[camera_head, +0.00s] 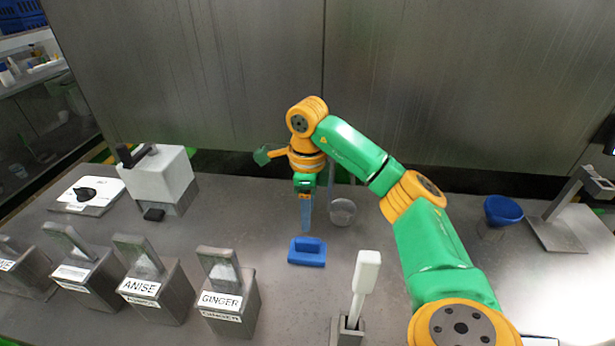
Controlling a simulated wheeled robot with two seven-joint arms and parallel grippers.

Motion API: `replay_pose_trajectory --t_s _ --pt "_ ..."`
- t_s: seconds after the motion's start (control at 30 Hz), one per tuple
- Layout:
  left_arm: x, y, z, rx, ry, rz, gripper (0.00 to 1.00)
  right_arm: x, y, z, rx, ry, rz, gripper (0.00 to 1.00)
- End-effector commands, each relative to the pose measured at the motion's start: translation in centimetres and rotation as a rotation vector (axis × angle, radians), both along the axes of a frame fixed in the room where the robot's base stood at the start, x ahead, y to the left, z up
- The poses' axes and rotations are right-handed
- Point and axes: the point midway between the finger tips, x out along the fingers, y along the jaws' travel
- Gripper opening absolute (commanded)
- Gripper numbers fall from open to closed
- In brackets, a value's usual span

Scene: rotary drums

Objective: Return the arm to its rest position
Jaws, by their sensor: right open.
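My right arm, green with orange joints, comes in from the lower right and bends over the table (200,225). My right gripper (305,225) points down over the middle of the table and is open, with nothing seen in it. A blue block with a raised grip (306,255) lies just in front of and below the gripper, apart from it in the picture. My left gripper is not in view.
Several grey lidded boxes, including ANISE (152,300) and GINGER (228,302), stand at the front left. A white machine (158,178) is behind them. A white-handled tool stands in a holder (347,332). A blue bowl (503,210) and a metal stand (560,234) are at right.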

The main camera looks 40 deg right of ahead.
Motion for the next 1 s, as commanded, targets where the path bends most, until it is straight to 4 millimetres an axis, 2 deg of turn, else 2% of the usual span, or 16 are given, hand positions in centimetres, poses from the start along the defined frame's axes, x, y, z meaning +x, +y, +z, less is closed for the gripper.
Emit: replay_pose_trajectory --t_s 0.03,0.1,0.57,0.67,0.83,1.0 --pt "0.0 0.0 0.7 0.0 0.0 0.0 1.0 0.0 0.0 1.1 -0.002 -0.003 -0.001 0.54" --pt "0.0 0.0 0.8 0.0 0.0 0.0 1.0 0.0 0.0 1.5 0.0 -0.001 -0.001 0.54" --pt "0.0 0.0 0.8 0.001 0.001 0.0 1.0 0.0 0.0 1.5 0.0 0.0 -0.001 0.54" --pt "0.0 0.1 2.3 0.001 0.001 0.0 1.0 0.0 0.0 3.0 0.001 -0.001 -0.001 0.54" --pt "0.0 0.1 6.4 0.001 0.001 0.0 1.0 0.0 0.0 7.1 0.0 0.0 -0.001 0.54" --pt "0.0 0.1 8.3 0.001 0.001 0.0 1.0 0.0 0.0 9.0 0.0 0.0 -0.001 0.54"
